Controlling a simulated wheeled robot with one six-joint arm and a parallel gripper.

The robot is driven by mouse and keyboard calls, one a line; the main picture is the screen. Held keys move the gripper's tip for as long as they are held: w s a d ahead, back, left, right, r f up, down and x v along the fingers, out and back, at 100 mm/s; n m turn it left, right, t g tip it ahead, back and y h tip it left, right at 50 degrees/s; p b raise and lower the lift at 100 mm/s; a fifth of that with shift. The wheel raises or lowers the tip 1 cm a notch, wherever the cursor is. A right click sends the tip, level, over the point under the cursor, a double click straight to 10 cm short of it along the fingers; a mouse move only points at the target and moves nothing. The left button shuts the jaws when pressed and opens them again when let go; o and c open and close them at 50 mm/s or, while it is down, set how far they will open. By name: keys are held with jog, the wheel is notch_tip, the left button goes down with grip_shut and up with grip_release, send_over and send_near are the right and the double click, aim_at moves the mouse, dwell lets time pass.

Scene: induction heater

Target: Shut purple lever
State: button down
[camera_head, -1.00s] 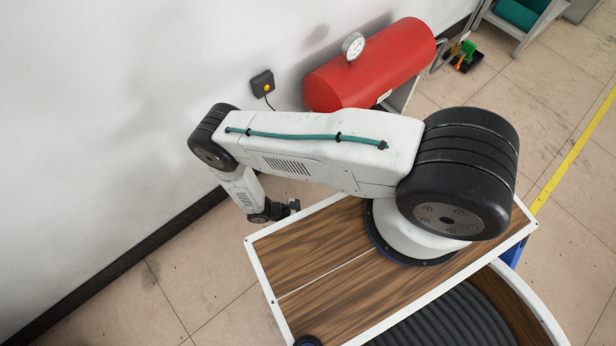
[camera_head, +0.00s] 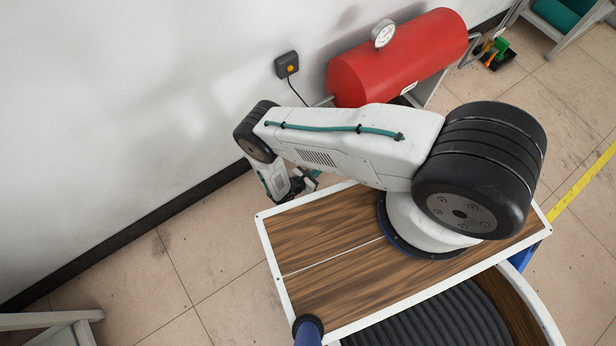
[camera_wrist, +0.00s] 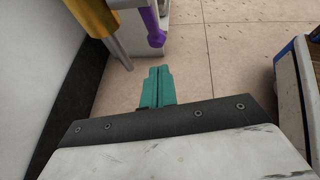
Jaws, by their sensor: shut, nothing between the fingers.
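The purple lever (camera_wrist: 152,25) shows in the wrist view at the top, hanging down beside a grey-white body, its rounded end lowest. My gripper (camera_wrist: 157,72) has teal fingers, closed together and empty. In the picture the fingertips lie just below the lever's rounded end; the gap in depth is hard to judge. In the head view my gripper (camera_head: 308,178) is small and partly hidden, below my forearm near the far left edge of my wooden top. The lever cannot be made out in the head view.
A yellow cylinder (camera_wrist: 95,16) with a grey metal end stands left of the lever. A red tank (camera_head: 400,58) with a gauge (camera_head: 383,34) is by the wall, near a black wall box (camera_head: 287,64). A grey frame (camera_head: 50,325) is at lower left. Tiled floor between is clear.

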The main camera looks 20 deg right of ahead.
jog(key=d, duration=0.1)
jog(key=w+d, duration=0.1)
jog(key=w+d+r, duration=0.1)
jog(key=d, duration=0.1)
jog(key=shift+d+f, duration=0.2)
jog(key=shift+d, duration=0.25)
dwell(0.8)
jog(key=shift+w+d, duration=0.2)
jog(key=shift+d, duration=0.5)
jog(key=shift+w+d, duration=0.15)
jog(key=shift+d, duration=0.55)
dwell(0.9)
